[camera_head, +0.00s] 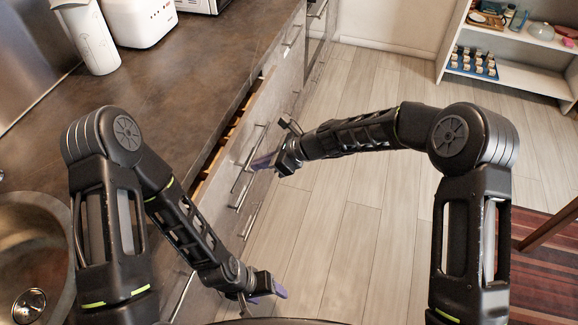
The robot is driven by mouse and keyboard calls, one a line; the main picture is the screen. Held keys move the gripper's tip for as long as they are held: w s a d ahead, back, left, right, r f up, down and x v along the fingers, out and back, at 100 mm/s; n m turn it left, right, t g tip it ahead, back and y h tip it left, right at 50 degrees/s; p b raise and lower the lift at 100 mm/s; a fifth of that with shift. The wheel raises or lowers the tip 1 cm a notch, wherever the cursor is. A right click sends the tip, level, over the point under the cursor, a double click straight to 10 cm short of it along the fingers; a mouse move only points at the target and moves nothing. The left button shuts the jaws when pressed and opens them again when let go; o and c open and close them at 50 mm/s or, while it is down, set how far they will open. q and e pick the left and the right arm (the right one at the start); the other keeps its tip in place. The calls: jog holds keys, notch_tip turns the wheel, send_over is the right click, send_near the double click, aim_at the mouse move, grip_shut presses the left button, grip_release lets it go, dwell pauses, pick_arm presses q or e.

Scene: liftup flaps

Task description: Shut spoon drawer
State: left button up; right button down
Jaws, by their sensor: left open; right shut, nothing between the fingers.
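The spoon drawer (247,134) is in the grey cabinet front below the counter. It stands slightly open, with a narrow strip of its wooden inside showing beside the counter edge. Its contents cannot be made out. My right gripper (263,162) is shut and empty, with its purple fingers at the drawer front near a bar handle. I cannot tell whether it touches. My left gripper (270,288) is open and empty, lower in the picture and apart from the open drawer, over the floor beside the lower cabinet front. My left forearm crosses in front of the counter edge.
The dark counter (190,80) holds a white pitcher (93,38) and a white toaster (138,20). A sink (35,250) is at the lower left. A shelf unit (510,75) stands at the upper right.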

jog(key=a, duration=0.2)
jog(key=w+a, duration=0.1)
jog(key=a, duration=0.3)
jog(key=shift+w+p, duration=0.3)
jog(key=shift+p, duration=0.05)
jog(key=shift+a, duration=0.1)
jog(key=shift+a+r, duration=0.1)
jog(key=shift+r, duration=0.05)
jog(key=shift+d+f, duration=0.3)
jog(key=shift+d, duration=0.2)
jog(key=b, duration=0.1)
send_near(236, 161)
jog(key=d, duration=0.3)
jog(key=s+d+r, duration=0.1)
jog(key=d, duration=0.1)
jog(key=shift+s, duration=0.1)
jog(key=shift+f, duration=0.1)
